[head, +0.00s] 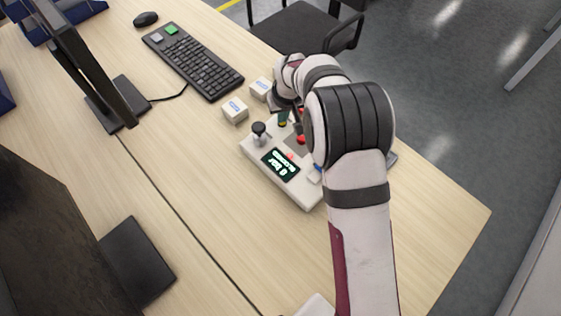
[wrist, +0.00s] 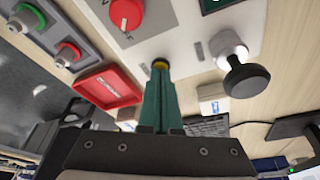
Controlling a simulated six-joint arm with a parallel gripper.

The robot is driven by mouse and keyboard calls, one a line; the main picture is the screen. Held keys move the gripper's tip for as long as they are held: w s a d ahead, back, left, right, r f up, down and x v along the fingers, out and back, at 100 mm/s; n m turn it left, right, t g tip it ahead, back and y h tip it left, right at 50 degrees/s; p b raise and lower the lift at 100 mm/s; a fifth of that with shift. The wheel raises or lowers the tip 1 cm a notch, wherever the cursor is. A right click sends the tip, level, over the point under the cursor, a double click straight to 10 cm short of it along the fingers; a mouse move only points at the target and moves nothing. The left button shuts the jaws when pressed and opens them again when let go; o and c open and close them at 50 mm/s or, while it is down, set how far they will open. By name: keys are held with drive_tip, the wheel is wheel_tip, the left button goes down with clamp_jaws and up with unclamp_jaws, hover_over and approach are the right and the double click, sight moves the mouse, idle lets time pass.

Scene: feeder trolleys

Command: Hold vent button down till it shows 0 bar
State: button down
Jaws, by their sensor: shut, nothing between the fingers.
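A pale control box (head: 313,197) lies on the desk, partly hidden by my arm. Its dark display (head: 281,164) shows large text that appears to read 0 bar, with a smaller line I cannot read surely. My gripper (wrist: 160,72) is shut and empty, its green fingers together. The fingertips are at a small round button (wrist: 160,63) with a yellow rim on the box face and largely cover it. They seem to touch it; I cannot tell how far it is pressed. No label naming the vent button is readable.
A black-topped lever (head: 259,128) stands beside the fingers; it is also close in the wrist view (wrist: 247,80). Small white boxes (head: 235,110) and a keyboard (head: 195,62) lie beyond.

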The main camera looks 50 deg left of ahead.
drive_tip(key=shift+r, duration=3)
drive_tip(key=shift+w+d+r, duration=0.15)
drive_tip(key=shift+d+r, duration=0.05)
drive_tip(key=shift+d, duration=0.05)
drive_tip(key=w+d+r+m+h, duration=0.1)
drive_tip(key=d+r+m, duration=0.25)
drive_tip(key=d, duration=0.55)
drive_tip(key=w+d+r+m, duration=0.1)
drive_tip(key=d+r+m, duration=0.1)
drive_tip(key=d+r, duration=0.5)
drive_tip(key=s+d+r+m+g, duration=0.1)
drive_tip(key=s+d+m, duration=0.25)
drive_tip(key=d, duration=0.55)
drive_tip(key=s+d+r+m, duration=0.15)
drive_tip(key=s+d, duration=0.25)
drive_tip(key=d, duration=0.5)
drive_tip(key=s+d+f+m, duration=0.1)
drive_tip(key=s+d+m, duration=0.2)
drive_tip(key=s, duration=0.3)
drive_tip(key=s+d+f+m+g, duration=0.1)
drive_tip(key=s+d+m, duration=0.3)
drive_tip(key=s, duration=0.3)
drive_tip(key=shift+s+d+f, duration=0.15)
drive_tip(key=shift+d+f, duration=0.05)
drive_tip(key=shift+d, duration=0.1)
